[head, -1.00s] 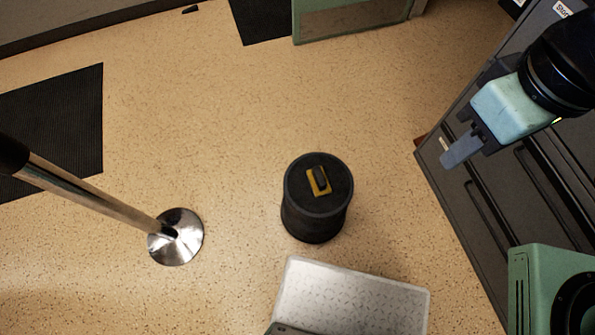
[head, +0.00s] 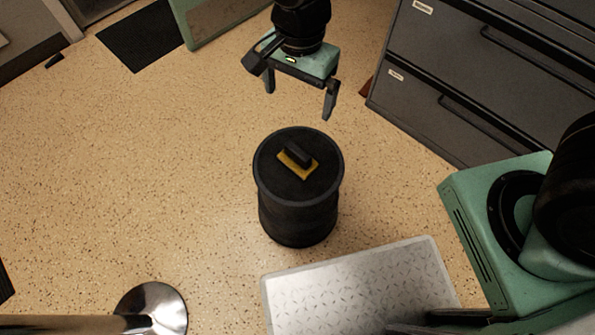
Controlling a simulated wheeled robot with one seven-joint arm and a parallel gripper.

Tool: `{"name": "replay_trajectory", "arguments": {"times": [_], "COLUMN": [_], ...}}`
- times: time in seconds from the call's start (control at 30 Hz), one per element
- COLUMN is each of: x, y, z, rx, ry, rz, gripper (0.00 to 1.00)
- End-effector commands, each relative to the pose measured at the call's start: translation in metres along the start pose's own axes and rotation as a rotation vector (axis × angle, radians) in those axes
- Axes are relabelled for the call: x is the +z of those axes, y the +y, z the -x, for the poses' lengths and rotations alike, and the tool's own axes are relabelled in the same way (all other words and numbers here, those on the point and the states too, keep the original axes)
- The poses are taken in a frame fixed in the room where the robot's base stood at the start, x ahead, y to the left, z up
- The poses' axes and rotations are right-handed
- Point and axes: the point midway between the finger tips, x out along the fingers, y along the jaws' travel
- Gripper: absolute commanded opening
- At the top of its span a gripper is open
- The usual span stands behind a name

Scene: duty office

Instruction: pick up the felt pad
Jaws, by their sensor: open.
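The felt pad looks to be the small yellow piece (head: 309,173) with a black block (head: 296,154) on top of it; I cannot tell if the two are one object. It lies on the round top of a black cylindrical stand (head: 299,222) in the middle of the head view. My gripper (head: 299,101) hangs above and beyond the stand, fingers pointing down. Its two fingers are spread apart with nothing between them. It is apart from the pad.
A grey drawer cabinet (head: 447,77) stands at the right. A silver patterned plate (head: 350,290) lies in front of the stand. A metal post's round base (head: 157,303) is at the lower left. A dark mat (head: 150,36) lies at the back. Floor left of the stand is clear.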

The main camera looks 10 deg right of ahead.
Motion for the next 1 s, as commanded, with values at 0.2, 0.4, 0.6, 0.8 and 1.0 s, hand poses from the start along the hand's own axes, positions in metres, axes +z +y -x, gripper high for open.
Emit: {"name": "replay_trajectory", "arguments": {"times": [0.2,0.4,0.6,0.8,1.0], "x": [-0.012,-0.015,-0.016,-0.017,-0.018], "y": [-0.013,-0.013,-0.012,-0.012,-0.012], "z": [-0.054,-0.082,-0.125,-0.162,-0.177], "rx": [0.006,0.009,0.009,0.009,0.007], "ry": [0.024,0.028,0.027,0.027,0.027], "rz": [-0.178,-0.206,-0.204,-0.203,-0.204], "gripper": [0.98,0.98,0.98,0.98,0.98]}}
